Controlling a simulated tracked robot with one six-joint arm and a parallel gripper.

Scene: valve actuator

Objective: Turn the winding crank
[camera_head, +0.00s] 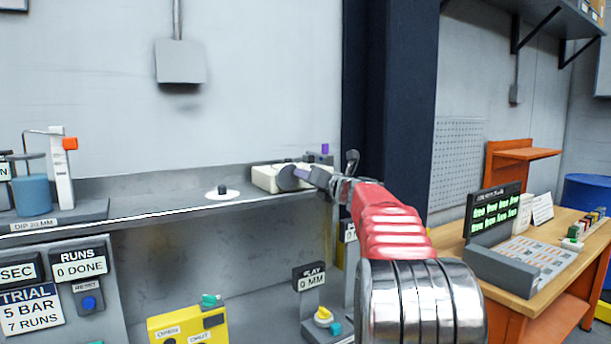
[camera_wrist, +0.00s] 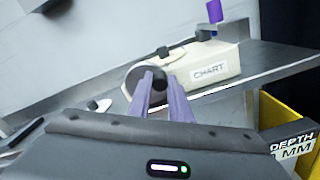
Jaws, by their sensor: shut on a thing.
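A cream box marked CHART (camera_wrist: 208,72) stands on the grey shelf; it also shows in the head view (camera_head: 265,178). A dark round part (camera_wrist: 134,78), which looks like the winding crank, is at the box's left end and shows in the head view too (camera_head: 287,179). My gripper (camera_wrist: 155,75) reaches it with its two lavender fingers close together, shut on this dark part. The fingertips cover some of it, so the exact grip is hard to see. In the head view my gripper (camera_head: 306,175) comes in from the right.
A purple-topped part (camera_wrist: 215,12) stands behind the box. A small dark knob on a white disc (camera_head: 222,192) sits left on the shelf. A dark column (camera_head: 388,100) rises behind my arm. Below are a yellow box (camera_head: 187,325) and a PLAY gauge (camera_head: 310,278).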

